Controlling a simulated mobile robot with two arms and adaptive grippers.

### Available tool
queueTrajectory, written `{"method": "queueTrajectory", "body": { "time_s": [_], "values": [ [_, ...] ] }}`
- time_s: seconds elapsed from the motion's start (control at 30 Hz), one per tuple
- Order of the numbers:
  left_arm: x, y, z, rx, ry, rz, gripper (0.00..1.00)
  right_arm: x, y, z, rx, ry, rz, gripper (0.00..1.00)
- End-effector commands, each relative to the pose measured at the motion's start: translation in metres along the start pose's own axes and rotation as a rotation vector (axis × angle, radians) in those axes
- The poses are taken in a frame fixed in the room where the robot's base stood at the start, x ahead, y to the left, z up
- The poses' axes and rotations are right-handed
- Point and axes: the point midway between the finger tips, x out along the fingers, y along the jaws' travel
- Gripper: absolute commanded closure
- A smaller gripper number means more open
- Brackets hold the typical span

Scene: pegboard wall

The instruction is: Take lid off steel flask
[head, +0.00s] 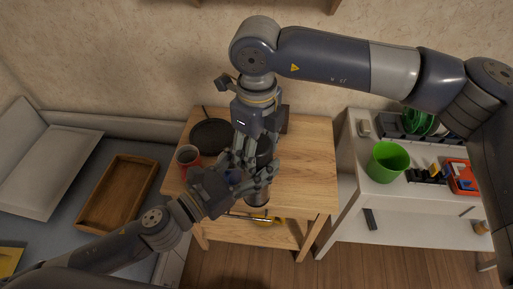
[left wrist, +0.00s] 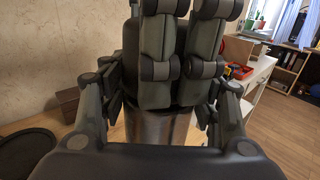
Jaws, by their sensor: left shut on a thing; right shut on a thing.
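The steel flask (left wrist: 160,128) stands upright between the fingers of my left gripper (left wrist: 158,108) in the left wrist view. In the head view the flask (head: 257,197) is mostly hidden by both grippers near the wooden table's front edge. My left gripper (head: 247,178) is shut on the flask's body from the left. My right gripper (head: 262,165) comes down from above and is shut on the flask's dark lid. Its fingers cover the top in the left wrist view. The lid is largely hidden, and I cannot tell whether it is apart from the body.
On the wooden table (head: 308,180) are a dark round pan (head: 211,137) and a reddish mug (head: 187,157). A white shelf unit at right holds a green cup (head: 387,161) and a red bin (head: 462,176). A wooden tray (head: 118,194) lies on the sofa. The table's right side is clear.

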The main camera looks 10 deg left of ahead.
Motion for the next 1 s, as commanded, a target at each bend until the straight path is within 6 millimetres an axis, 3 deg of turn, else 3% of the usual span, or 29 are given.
{"method": "queueTrajectory", "body": {
  "time_s": [0.03,0.1,0.13,0.53,1.0],
  "values": [
    [0.000,-0.001,0.004,0.002,-0.007,-0.002,1.00,0.000,-0.002,-0.001,0.004,0.002,-0.004,0.42],
    [0.000,-0.001,0.004,0.002,-0.007,-0.002,1.00,0.000,-0.002,-0.001,0.004,0.002,-0.004,0.26],
    [0.000,0.000,0.004,0.002,-0.007,-0.002,1.00,0.000,-0.002,-0.001,0.004,0.002,-0.003,0.24],
    [0.000,0.000,0.003,0.002,-0.006,-0.001,1.00,-0.003,-0.001,0.000,0.004,0.000,-0.002,0.24],
    [0.000,0.000,0.003,0.002,-0.006,-0.001,1.00,-0.051,-0.001,0.000,0.035,0.000,-0.004,0.27]
  ]
}}
